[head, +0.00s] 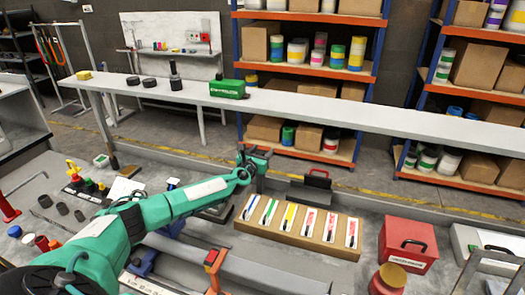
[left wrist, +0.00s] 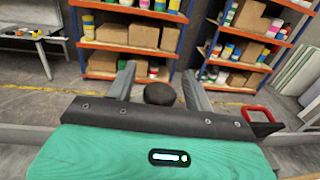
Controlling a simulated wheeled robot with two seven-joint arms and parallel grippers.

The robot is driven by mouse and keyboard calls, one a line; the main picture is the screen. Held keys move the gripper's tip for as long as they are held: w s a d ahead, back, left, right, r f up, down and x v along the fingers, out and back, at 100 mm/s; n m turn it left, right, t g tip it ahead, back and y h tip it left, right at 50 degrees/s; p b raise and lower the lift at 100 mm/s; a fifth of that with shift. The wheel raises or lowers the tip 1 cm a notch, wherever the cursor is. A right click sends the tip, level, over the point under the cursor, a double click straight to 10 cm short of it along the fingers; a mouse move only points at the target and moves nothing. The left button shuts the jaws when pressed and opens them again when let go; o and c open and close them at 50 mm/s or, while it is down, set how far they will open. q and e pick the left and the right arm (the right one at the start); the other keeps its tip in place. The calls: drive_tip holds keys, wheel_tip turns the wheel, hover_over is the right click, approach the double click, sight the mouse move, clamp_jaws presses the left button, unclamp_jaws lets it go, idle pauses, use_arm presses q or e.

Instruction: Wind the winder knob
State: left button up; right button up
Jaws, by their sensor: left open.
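My left arm reaches in from the lower left in the head view. Its left gripper (head: 258,160) is over the middle of the bench, behind the strip of coloured tools. In the left wrist view the two grey fingers (left wrist: 160,78) stand apart. A dark round knob (left wrist: 160,94), which looks like the winder knob, shows between them. I cannot tell whether either finger touches it. The gripper hides most of the knob and its mount in the head view. My right gripper is not in view.
A dark box with a red handle (head: 317,180) stands just right of the gripper. A wooden block with several coloured tools (head: 260,235) lies in front. A red toolbox (head: 406,246) is at right. A long grey shelf (head: 320,105) with a green box (head: 228,89) runs behind.

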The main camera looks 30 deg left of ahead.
use_arm(q)
drive_tip(key=shift+w, duration=0.25)
drive_tip(key=shift+c, duration=0.2)
drive_tip(key=c, duration=0.9)
drive_tip(key=n+y+p, duration=0.2)
drive_tip(key=p, duration=0.1)
drive_tip(key=shift+r+g+y, duration=0.25)
drive_tip(key=shift+g+y, duration=0.05)
drive_tip(key=shift+a+f+n+g+y+p, duration=0.15)
drive_tip(key=shift+n+g+y+p, duration=0.25)
drive_tip(key=shift+n+y+p, duration=0.55)
drive_tip(key=n+g+y, duration=0.1)
drive_tip(key=y, duration=0.1)
drive_tip(key=n+g+y, duration=0.1)
drive_tip(key=shift+s+a+f+y+b, duration=0.1)
drive_tip(key=shift+s+a+y+b, duration=0.1)
drive_tip(key=shift+y+b, duration=0.15)
drive_tip(key=shift+s+a+n+g+y+b, duration=0.15)
drive_tip(key=shift+n+g+y+b, duration=0.4)
drive_tip(key=shift+n+g+y, duration=0.9)
drive_tip(key=shift+a+g+y, duration=0.1)
drive_tip(key=shift+g+y, duration=0.25)
